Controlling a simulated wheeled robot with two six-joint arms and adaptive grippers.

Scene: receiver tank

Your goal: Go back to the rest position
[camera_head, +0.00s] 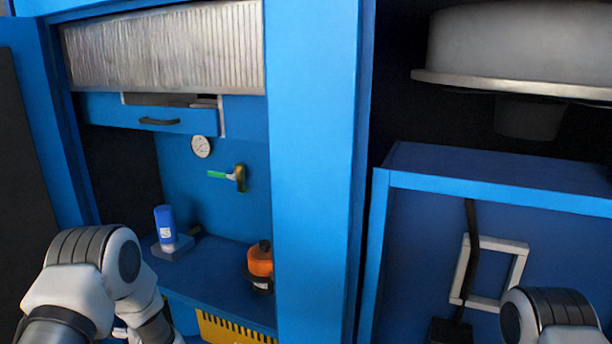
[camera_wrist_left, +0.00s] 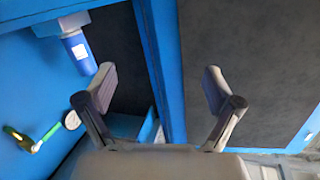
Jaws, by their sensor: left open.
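My left arm (camera_head: 95,275) reaches in from the lower left of the head view, in front of the blue cabinet; its gripper does not show clearly there. In the left wrist view my left gripper (camera_wrist_left: 160,88) has its two fingers spread wide with nothing between them. Behind the fingers are a dark panel and a blue cabinet post (camera_wrist_left: 163,60). The fingers look apart from the blue bottle (camera_wrist_left: 80,52), which is to their left. My right arm (camera_head: 550,318) shows only as a rounded joint at the lower right; its gripper is out of view.
The blue bottle (camera_head: 165,226) and an orange-capped container (camera_head: 261,262) stand on the blue shelf (camera_head: 215,268). A green-handled valve (camera_head: 228,175) and a gauge (camera_head: 201,147) are on the back wall. A wide post (camera_head: 316,170) divides the cabinet. A grey frame (camera_head: 515,268) is at right.

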